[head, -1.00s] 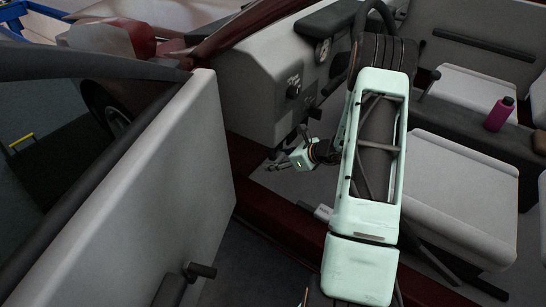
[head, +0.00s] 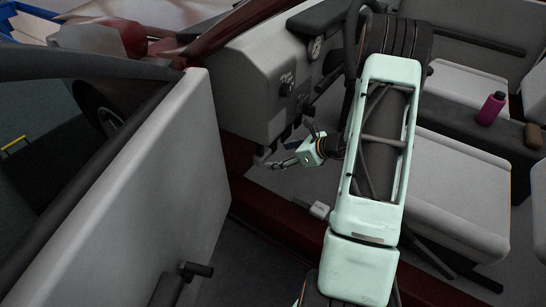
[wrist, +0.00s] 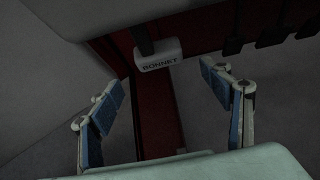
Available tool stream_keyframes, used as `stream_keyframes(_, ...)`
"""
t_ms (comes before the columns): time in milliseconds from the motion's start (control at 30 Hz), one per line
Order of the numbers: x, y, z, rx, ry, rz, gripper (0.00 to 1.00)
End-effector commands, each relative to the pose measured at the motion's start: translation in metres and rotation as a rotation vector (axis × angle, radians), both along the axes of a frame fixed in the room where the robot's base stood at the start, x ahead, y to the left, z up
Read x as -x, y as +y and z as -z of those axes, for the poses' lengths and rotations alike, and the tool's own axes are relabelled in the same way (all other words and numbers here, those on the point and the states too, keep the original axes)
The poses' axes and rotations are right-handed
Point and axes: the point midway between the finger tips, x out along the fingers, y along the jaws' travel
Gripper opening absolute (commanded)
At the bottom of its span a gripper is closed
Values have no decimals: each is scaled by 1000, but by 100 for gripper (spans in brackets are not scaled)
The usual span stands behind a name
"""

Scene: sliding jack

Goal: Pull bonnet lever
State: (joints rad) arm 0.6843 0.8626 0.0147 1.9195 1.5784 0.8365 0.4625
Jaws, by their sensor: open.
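The bonnet lever (wrist: 158,55) is a pale handle lettered "BONNET" on a dark stem under the dashboard. In the wrist view it is ahead of my gripper (wrist: 163,80), near the upper middle, and lies between the lines of the two fingers. The fingers, with blue pads, are spread wide and nothing is between them. The handle appears beyond the fingertips, with no contact visible. In the head view my gripper (head: 282,163) is low beside the dashboard's lower edge, pointing left. The lever is hard to make out there.
The grey dashboard (head: 255,90) is above and left of my gripper. Several dark pedal-like parts (wrist: 270,37) hang at the wrist view's upper right. The open door (head: 150,190) stands to the left. Seats (head: 455,185) and a magenta bottle (head: 490,108) are to the right.

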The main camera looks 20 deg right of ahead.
Motion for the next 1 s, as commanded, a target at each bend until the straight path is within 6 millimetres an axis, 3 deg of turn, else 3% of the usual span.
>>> stream_keyframes(200,30,-20,-28,2,-1,2,72)
stream_keyframes(400,44,-29,-41,0,0,1,72)
stream_keyframes(1000,47,-31,-43,2,2,-2,72)
